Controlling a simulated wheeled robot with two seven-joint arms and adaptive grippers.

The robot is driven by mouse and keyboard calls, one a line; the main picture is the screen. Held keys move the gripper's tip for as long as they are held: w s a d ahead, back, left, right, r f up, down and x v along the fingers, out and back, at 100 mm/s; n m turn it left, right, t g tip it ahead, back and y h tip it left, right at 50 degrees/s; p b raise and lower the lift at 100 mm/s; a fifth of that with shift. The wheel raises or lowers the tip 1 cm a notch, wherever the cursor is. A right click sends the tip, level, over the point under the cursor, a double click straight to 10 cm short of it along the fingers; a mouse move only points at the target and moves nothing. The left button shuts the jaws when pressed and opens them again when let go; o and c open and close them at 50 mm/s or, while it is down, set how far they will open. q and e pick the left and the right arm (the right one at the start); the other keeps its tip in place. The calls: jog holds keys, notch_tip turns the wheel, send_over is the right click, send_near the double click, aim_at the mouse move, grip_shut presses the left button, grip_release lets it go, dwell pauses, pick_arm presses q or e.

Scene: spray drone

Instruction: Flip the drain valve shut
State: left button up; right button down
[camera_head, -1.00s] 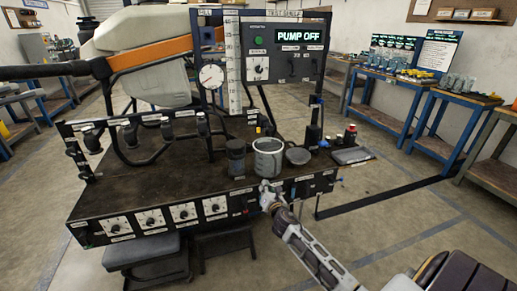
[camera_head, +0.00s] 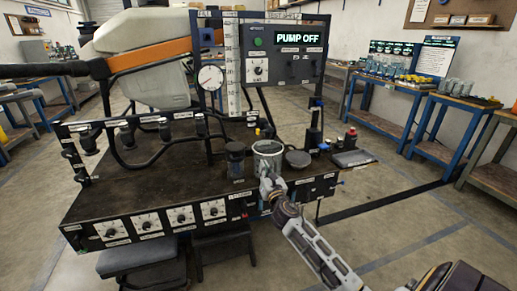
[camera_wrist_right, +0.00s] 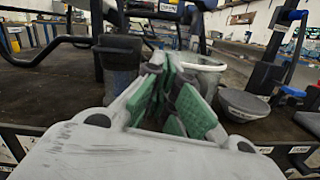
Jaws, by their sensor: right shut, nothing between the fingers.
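I cannot tell for sure which fitting is the drain valve. My right gripper (camera_head: 265,184) is at the front edge of the bench, just in front of a clear jug (camera_head: 268,160). In the right wrist view my right gripper (camera_wrist_right: 172,78) has its green-padded fingers closed together and empty, with the jug (camera_wrist_right: 208,72) behind them. My left gripper is not in view.
A dark jar (camera_head: 235,158) stands left of the jug, and a round dark lid or dish (camera_head: 298,158) stands right of it. Dials (camera_head: 181,216) line the front panel. The display reads PUMP OFF.

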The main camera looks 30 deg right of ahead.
jog(key=shift+w, duration=0.15)
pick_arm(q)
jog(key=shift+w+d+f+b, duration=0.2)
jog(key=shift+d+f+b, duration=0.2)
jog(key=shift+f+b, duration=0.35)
pick_arm(e)
jog(key=w+d+r, duration=0.3)
jog(key=w+r, duration=0.2)
jog(key=w, duration=0.4)
jog(key=shift+w+d, duration=0.15)
jog(key=shift+w, duration=0.15)
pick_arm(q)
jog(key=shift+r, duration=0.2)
pick_arm(e)
jog(key=shift+r, duration=0.2)
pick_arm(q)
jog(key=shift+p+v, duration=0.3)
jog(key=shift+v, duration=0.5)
pick_arm(e)
jog(key=shift+r+m, duration=0.15)
jog(key=shift+m, duration=0.35)
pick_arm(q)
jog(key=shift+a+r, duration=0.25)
pick_arm(e)
jog(key=shift+a+r, duration=0.1)
jog(key=shift+a, duration=0.15)
